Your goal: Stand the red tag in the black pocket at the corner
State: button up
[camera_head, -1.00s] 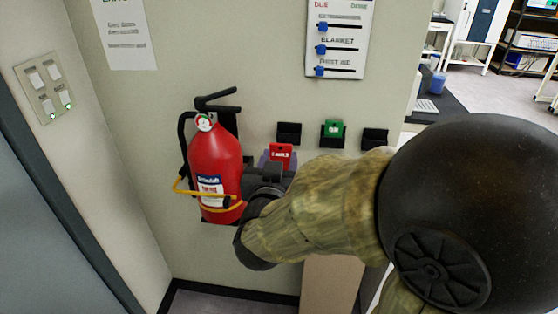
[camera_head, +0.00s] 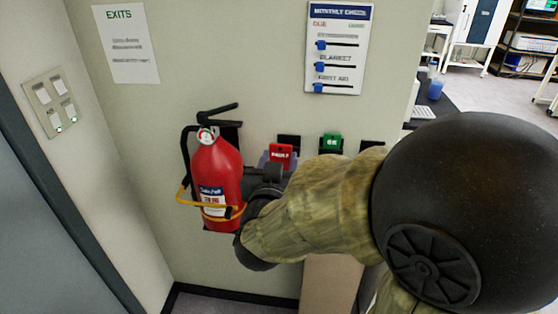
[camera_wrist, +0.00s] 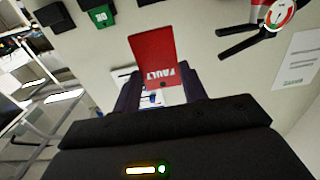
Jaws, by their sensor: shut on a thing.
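In the wrist view the tag (camera_wrist: 153,57) shows upside down between the two dark fingers. Three black pockets are on the wall. The right one (camera_head: 372,145), nearest the wall's right edge, is partly hidden by my arm; it also shows in the wrist view (camera_wrist: 55,15). The middle one holds a green OK tag (camera_head: 331,141). The left pocket (camera_head: 289,139) is just behind and above the red tag, which overlaps it in the picture.
A red fire extinguisher (camera_head: 217,175) hangs on the wall close left of my gripper. A check board with blue sliders (camera_head: 339,50) and an exits sheet (camera_head: 126,45) are higher on the wall. A dark bench (camera_head: 437,107) stands beyond the wall's right edge.

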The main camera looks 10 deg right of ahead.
aim_at(273, 160)
jog(key=shift+r+p, duration=1.35)
jog(key=shift+r, duration=0.1)
jog(key=shift+w+f, duration=0.1)
jog(key=shift+h, duration=0.4)
jog(key=w+f, duration=0.2)
jog(key=f, duration=0.1)
jog(key=w+f, duration=0.2)
jog(key=shift+a+f, duration=0.1)
jog(key=shift+a, duration=0.2)
jog(key=w+d+f, duration=0.2)
jog(key=d+f, duration=0.1)
jog(key=f, duration=1)
jog(key=w+d+f+y, duration=0.1)
jog(key=w+d+f, duration=0.1)
jog(key=f, duration=1.1)
jog(key=shift+w+d, duration=0.25)
jog(key=shift+d, duration=0.4)
jog(key=shift+w, duration=0.1)
